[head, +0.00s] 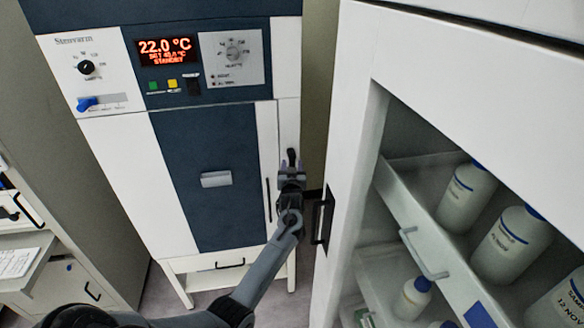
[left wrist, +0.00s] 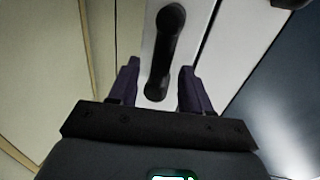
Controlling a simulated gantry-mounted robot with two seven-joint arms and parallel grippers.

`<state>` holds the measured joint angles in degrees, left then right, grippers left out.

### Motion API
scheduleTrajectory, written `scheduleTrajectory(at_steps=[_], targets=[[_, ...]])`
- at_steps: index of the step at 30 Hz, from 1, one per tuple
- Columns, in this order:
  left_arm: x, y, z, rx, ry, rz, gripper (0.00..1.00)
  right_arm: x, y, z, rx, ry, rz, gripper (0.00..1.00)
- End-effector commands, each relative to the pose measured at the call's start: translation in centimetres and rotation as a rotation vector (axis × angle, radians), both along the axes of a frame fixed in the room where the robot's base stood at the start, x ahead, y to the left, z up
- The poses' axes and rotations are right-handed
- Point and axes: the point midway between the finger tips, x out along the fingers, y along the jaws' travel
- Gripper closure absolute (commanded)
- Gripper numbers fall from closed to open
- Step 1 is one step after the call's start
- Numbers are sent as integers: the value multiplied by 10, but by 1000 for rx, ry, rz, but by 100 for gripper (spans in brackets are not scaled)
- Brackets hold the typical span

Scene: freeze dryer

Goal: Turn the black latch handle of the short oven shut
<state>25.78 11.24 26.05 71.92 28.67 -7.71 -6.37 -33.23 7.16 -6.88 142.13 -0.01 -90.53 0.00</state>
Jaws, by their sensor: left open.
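The oven (head: 175,220) is a white and dark blue cabinet with a lit display, and its door looks closed. Its black latch handle (head: 291,156) is on the narrow white strip at the door's right side, partly hidden by my gripper. My left gripper (head: 292,170) is at the handle. In the left wrist view the handle (left wrist: 168,35) is a rounded black lever running up the picture. The open purple fingers of the left gripper (left wrist: 158,82) lie either side of its lower end, with visible gaps. My right gripper is out of view.
A white cabinet (head: 345,100) with shelves of white bottles (head: 467,195) stands close on the right, with a dark handle (head: 323,215) facing the oven. Drawers (head: 75,285) stand on the left. A narrow gap separates the oven from the right cabinet.

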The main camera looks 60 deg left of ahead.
Motion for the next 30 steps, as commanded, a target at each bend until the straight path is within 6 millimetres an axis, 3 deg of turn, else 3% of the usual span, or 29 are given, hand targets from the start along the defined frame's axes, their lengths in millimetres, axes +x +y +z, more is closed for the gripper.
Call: scheduleTrajectory(at_steps=[7, 17, 30], targets=[[0, 0, 0, 0, 0, 0, 52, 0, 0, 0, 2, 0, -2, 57], [0, 0, 0, 0, 0, 0, 100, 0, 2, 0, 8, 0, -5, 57], [0, 0, 1, 7, 17, 0, 100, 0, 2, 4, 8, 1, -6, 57]])
